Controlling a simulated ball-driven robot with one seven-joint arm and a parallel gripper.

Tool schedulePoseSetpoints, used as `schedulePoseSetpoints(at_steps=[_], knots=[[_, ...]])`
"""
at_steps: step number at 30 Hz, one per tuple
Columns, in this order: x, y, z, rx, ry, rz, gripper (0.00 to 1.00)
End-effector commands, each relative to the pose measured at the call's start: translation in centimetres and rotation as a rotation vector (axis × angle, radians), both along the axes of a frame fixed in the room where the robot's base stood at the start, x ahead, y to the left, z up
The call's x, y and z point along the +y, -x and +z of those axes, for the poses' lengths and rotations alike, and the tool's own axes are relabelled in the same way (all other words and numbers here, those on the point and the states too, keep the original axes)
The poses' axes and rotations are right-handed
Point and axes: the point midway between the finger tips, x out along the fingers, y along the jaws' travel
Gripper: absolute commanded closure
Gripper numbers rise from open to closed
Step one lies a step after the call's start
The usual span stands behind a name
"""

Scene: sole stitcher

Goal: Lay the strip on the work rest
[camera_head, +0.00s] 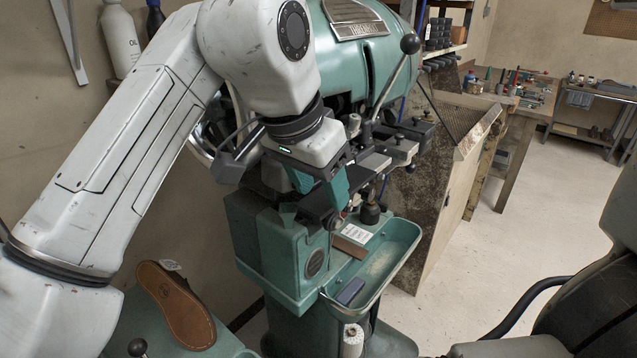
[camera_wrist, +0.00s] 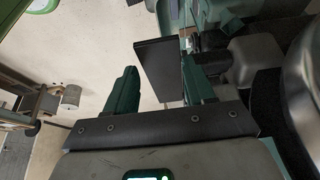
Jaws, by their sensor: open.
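My gripper (camera_head: 328,195) is over the front of the green stitching machine, and its two green fingers are spread. In the wrist view the open gripper (camera_wrist: 160,85) has a dark flat plate (camera_wrist: 160,62) showing between and beyond its fingertips. This plate may be the work rest; I cannot tell whether a finger touches it. My wrist hides part of the machine's working area in the head view.
A brown shoe sole (camera_head: 176,306) lies on a green surface at lower left. The machine's lever (camera_head: 398,70) rises behind my wrist. Open floor (camera_head: 540,225) lies to the right.

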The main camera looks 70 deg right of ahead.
Motion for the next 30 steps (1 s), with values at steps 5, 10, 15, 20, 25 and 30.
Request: schedulePoseSetpoints(at_steps=[5, 10, 15, 20, 25, 30], knots=[[-0.3, 0.0, -0.5, 0.001, 0.004, -0.003, 0.33], [0.2, -0.2, -0.5, 0.001, 0.004, -0.003, 0.33], [0.9, -0.4, -0.5, 0.001, 0.000, 0.001, 0.33], [1.6, -0.6, -0.5, 0.002, -0.004, 0.003, 0.33], [2.2, -0.8, -0.3, 0.001, -0.002, 0.003, 0.33], [2.8, -0.9, -0.2, 0.000, 0.001, 0.003, 0.33]])
